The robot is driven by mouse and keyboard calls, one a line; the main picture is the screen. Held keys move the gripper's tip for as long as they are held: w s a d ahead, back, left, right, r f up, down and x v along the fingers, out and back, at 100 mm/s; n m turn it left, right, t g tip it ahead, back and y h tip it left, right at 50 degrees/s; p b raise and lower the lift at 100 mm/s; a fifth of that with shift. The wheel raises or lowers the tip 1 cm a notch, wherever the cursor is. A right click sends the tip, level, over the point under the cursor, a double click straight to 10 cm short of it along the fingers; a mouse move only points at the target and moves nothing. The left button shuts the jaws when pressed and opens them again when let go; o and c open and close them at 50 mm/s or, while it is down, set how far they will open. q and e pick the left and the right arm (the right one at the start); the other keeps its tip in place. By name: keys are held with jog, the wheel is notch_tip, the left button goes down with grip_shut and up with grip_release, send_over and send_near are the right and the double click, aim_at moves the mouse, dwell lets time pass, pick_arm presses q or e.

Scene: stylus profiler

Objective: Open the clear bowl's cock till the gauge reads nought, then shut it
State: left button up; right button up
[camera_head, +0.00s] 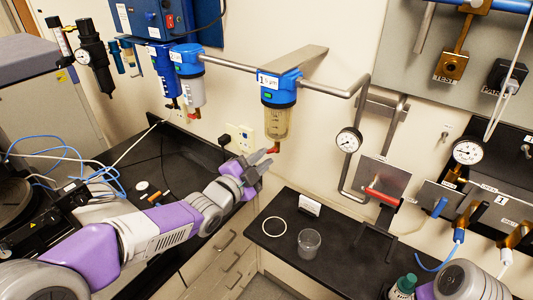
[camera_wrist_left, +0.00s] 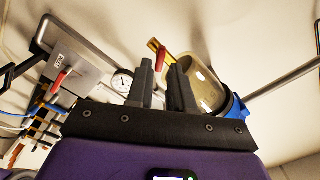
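The clear bowl (camera_head: 277,122) hangs under a blue filter head (camera_head: 278,90) on the wall pipe, with a little yellowish tint. Its red cock (camera_head: 273,148) points down at the bottom. My left gripper (camera_head: 268,157) is open just below the cock. In the left wrist view the cock (camera_wrist_left: 161,60), red on a brass stem, appears between the two spread fingertips (camera_wrist_left: 161,65), with the bowl (camera_wrist_left: 208,90) beside the right finger. I cannot tell whether the fingers touch it. The round gauge (camera_head: 348,140) sits on the pipe to the right; its reading is too small to tell.
Two more filter bowls (camera_head: 192,92) hang to the left. Below stand a glass beaker (camera_head: 309,243), a white ring (camera_head: 274,227) and a small card (camera_head: 309,205) on the black bench (camera_head: 340,240). A red-handled lever (camera_head: 381,196) and a second gauge (camera_head: 467,151) are at the right.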

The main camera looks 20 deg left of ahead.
aim_at(271, 151)
pick_arm(q)
jog(key=shift+x, duration=1.15)
grip_shut()
